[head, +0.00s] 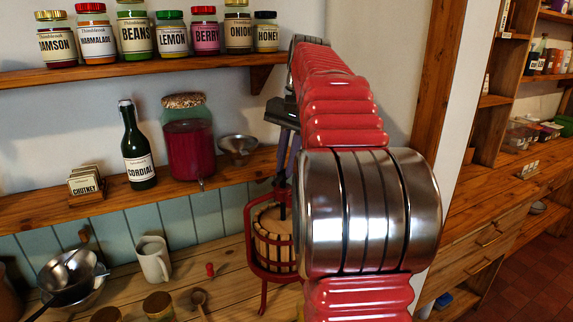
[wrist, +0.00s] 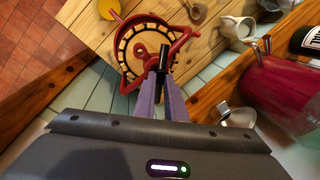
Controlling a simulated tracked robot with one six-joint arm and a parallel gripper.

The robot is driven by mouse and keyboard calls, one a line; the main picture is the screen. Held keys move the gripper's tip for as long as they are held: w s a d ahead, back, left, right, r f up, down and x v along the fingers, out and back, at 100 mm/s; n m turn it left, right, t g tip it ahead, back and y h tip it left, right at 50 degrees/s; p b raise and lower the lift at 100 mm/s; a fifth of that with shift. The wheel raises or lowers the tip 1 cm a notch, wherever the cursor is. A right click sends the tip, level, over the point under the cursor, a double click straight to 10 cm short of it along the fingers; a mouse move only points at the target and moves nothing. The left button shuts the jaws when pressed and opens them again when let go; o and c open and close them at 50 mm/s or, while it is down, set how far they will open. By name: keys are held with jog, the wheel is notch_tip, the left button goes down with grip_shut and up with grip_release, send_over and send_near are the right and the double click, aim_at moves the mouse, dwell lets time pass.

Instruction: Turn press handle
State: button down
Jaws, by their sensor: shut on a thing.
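The press (head: 272,240) stands on the wooden counter, with a slatted wooden basket inside a red frame. My own arm covers its right side in the head view. In the wrist view the press (wrist: 138,58) shows from above, its red frame crossing over the round basket. A black upright handle part (wrist: 164,56) rises at the press. My gripper (wrist: 163,78) has its two purple fingers shut on this black part. In the head view my gripper (head: 284,180) is above the press, partly hidden behind my arm.
Left on the counter are a white jug (head: 153,259), a metal bowl (head: 75,280) and a wooden spoon (head: 199,300). The shelf above holds a cordial bottle (head: 137,150), a large red-filled jar (head: 189,140) and a metal funnel (head: 238,147), close to my gripper.

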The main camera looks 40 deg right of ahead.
jog(key=n, duration=0.2)
jog(key=n+y, duration=0.1)
jog(key=n, duration=0.2)
jog(key=shift+w+d+n+g, duration=0.1)
jog(key=shift+w+n+g, duration=0.1)
jog(key=shift+n+g, duration=0.1)
jog(key=n+g, duration=0.1)
jog(key=n, duration=0.3)
jog(key=shift+w+n, duration=0.1)
jog(key=shift+n, duration=0.3)
jog(key=c, duration=1.8)
grip_release()
